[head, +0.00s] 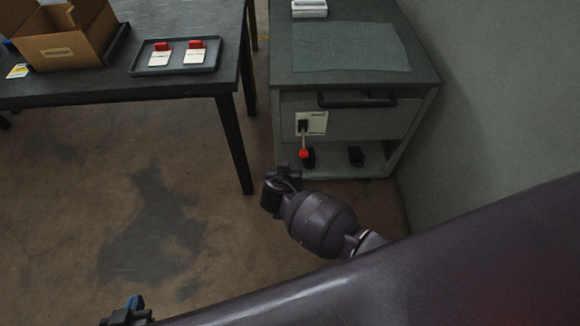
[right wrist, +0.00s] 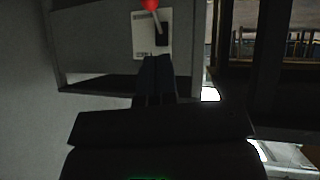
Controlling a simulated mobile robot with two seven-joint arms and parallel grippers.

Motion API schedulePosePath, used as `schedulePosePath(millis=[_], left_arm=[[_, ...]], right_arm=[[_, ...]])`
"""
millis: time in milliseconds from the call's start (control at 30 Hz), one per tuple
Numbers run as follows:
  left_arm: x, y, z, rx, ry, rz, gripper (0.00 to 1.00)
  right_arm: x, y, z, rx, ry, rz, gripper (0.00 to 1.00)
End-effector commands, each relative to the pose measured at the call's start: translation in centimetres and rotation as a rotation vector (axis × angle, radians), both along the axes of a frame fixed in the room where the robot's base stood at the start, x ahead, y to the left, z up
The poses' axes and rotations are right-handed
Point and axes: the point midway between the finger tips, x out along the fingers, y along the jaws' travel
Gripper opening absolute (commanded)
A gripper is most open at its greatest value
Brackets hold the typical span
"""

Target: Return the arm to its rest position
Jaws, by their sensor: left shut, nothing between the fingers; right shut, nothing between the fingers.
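My right arm (head: 322,222) reaches forward in the head view, with its dark wrist end low in front of the grey cabinet (head: 290,92). In the right wrist view my right gripper (right wrist: 156,66) is shut and empty, pointing toward a lever with a red ball (right wrist: 150,4) on a white plate (right wrist: 141,46). The lever's red ball also shows in the head view (head: 303,153), hanging below its plate. My left gripper (head: 128,310) shows at the bottom left edge with a blue part, shut and partly cut off by the frame.
A dark table (head: 160,88) at left carries a cardboard box (head: 62,52) and a tray (head: 150,70) with two red-and-white items. Its leg (head: 235,145) stands near the cabinet. A grey wall (head: 480,110) closes the right side. The brown floor (head: 90,210) is open.

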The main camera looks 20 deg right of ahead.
Motion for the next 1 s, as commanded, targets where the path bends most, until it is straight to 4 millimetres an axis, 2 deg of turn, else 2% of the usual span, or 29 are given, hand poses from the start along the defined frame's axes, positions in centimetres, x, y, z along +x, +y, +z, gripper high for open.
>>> schedulePosePath(millis=[567,767,867,1000], left_arm=[[-0.1,0.3,0.2,0.009,-0.002,-0.008,0.0],[0.0,0.4,0.3,0.012,-0.005,-0.011,0.0],[0.0,0.4,0.3,0.011,-0.006,-0.01,0.0],[-0.1,0.4,0.1,0.011,-0.004,-0.01,0.0]], right_arm=[[0.0,0.0,0.0,-0.005,0.003,0.005,0.0],[0.3,0.9,-0.1,-0.082,0.06,0.147,0.0],[1.2,2.8,1.2,-0.095,0.073,0.29,0.0],[2.7,4.9,4.5,-0.084,0.034,0.469,0.0]])
